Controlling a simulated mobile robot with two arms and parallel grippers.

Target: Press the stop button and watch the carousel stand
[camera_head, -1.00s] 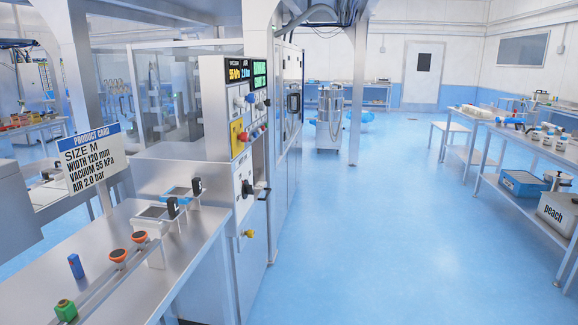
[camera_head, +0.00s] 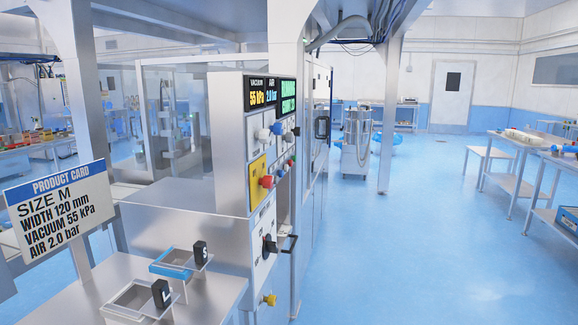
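A control panel (camera_head: 231,140) stands at the middle of the head view. On its side face, a red mushroom-shaped button (camera_head: 266,182) sits on a yellow plate (camera_head: 257,170); I take it to be the stop button. Displays (camera_head: 263,92) above it read 55 kPa and 2.0 bar, and a green-lettered display (camera_head: 288,95) is too oblique to read. Glass-panelled machinery (camera_head: 172,110) stands behind the panel at the left. I cannot make out the carousel or whether it turns. Neither of my grippers is in view.
A product card (camera_head: 58,208) reads size M. Trays marked S (camera_head: 180,262) and L (camera_head: 136,297) sit on the steel bench at lower left. The blue floor (camera_head: 400,250) is clear.

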